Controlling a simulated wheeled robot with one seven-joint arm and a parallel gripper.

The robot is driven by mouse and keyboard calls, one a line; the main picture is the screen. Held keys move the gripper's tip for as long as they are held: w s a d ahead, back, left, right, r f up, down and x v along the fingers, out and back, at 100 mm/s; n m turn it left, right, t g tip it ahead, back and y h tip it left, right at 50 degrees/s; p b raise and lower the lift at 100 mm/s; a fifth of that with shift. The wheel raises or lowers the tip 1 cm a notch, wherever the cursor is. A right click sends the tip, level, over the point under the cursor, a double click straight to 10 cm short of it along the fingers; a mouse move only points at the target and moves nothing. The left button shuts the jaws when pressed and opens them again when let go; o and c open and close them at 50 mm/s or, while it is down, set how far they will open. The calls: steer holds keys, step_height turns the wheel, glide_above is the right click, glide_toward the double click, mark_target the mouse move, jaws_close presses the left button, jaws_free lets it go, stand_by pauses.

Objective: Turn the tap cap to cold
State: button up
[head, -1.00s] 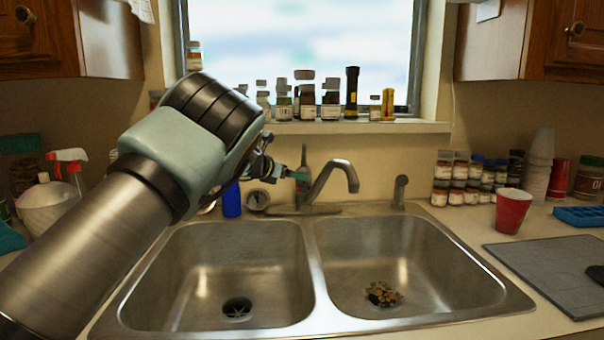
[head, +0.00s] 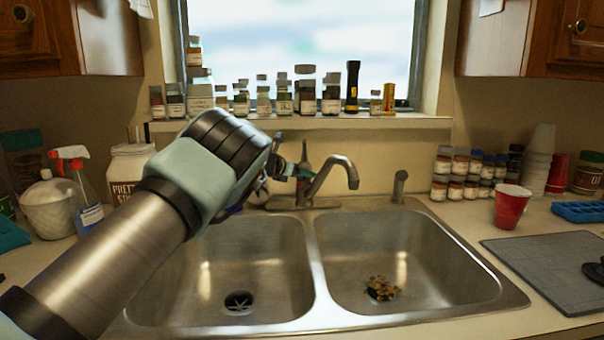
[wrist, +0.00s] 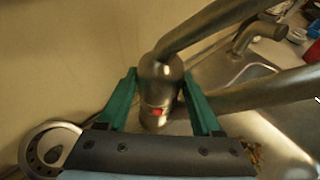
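The metal tap (head: 333,172) stands behind the middle of the double sink, with its spout reaching right. In the wrist view, the tap cap (wrist: 160,80) is a rounded metal body with a red mark on its near side and a lever rising to the upper right. My gripper (wrist: 159,76) has its two green fingers apart, one on each side of the cap. I cannot tell whether either finger touches it. In the head view, my gripper (head: 290,171) is at the left of the tap, and my wrist partly hides that area.
Two sink basins (head: 313,262) lie below, with scraps (head: 380,288) in the right one. Several jars (head: 305,90) and a flashlight (head: 352,87) line the windowsill. A short metal post (head: 399,187) stands right of the tap. A red cup (head: 511,205) is on the right counter.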

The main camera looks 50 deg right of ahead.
steer(key=c, duration=0.6)
steer(key=n+t+b, duration=0.1)
steer(key=b, duration=0.1)
steer(key=shift+s+f+b, duration=0.2)
steer(key=shift+b, duration=0.2)
steer(key=shift+c, duration=0.2)
steer(key=shift+w+r+n+t+b, duration=0.15)
steer(key=shift+n+t+b, duration=0.1)
steer(key=shift+n+t, duration=0.35)
steer(key=shift+s+r+n+t+b, duration=0.1)
steer(key=shift+n+t+b, duration=0.25)
steer(key=shift+t, duration=0.35)
steer(key=o, duration=1.1)
steer(key=shift+a, duration=0.1)
steer(key=b+v, duration=0.4)
steer(key=v, duration=0.6)
steer(key=shift+a+r+b, duration=0.2)
steer(key=shift+r+b, duration=0.1)
